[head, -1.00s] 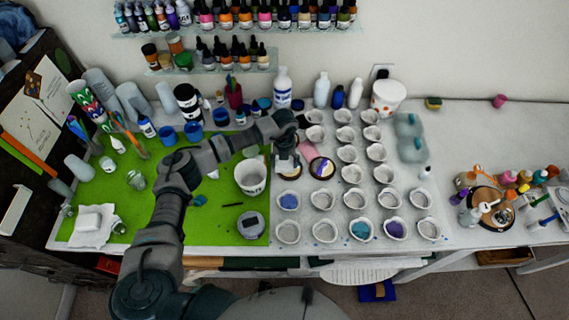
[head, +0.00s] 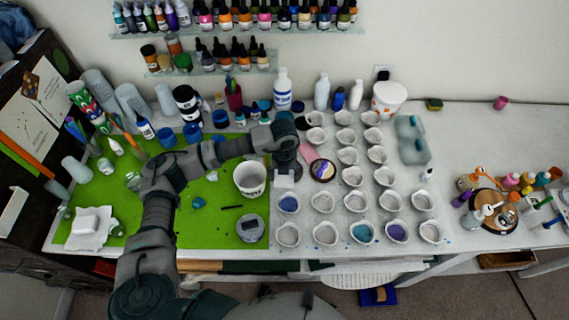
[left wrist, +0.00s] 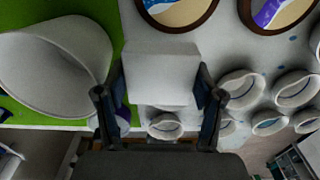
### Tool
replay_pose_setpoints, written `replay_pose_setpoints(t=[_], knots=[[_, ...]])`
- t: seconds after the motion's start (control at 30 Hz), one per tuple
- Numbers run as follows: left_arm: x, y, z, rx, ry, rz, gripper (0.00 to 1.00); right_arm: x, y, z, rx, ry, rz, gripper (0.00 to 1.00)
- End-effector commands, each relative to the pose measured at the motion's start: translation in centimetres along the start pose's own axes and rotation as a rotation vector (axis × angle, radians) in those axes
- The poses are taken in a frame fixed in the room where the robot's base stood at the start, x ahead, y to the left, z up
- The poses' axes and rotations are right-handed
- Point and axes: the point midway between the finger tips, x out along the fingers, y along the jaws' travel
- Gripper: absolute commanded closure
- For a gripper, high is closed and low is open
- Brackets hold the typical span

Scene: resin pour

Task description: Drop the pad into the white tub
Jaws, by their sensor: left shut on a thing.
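The pad (head: 284,180) is a white square block. My left gripper (head: 285,170) is shut on it and holds it above the white table, just right of the green mat. The left wrist view shows the pad (left wrist: 160,78) between the two dark fingers. The white tub (head: 250,178), open at the top, stands on the mat's right part, left of the gripper and apart from it. The tub (left wrist: 45,70) fills the left of the left wrist view. My right gripper is not in view.
Rows of small white cups (head: 324,200) stand right of and in front of the gripper. A round painted piece (head: 322,170) lies right of it. A grey round device (head: 251,228) is in front of the tub.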

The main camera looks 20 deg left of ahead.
Motion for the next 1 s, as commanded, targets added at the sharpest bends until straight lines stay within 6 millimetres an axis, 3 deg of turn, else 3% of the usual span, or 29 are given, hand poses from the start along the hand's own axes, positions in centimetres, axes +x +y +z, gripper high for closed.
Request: replay_pose_setpoints(t=[0.2, 0.4, 0.6, 1.0], knots=[[-0.3, -0.1, -4.8, 0.005, 0.001, 0.000, 0.48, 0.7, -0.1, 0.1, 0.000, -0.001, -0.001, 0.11], [-0.6, -0.2, -7.8, 0.002, 0.002, 0.001, 0.48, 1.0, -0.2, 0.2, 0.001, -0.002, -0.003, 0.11], [-0.8, -0.3, -8.8, 0.000, 0.001, 0.000, 0.48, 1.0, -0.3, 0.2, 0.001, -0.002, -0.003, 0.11], [-0.8, -0.2, -8.6, 0.058, 0.001, 0.001, 0.48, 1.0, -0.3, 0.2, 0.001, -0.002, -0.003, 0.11]])
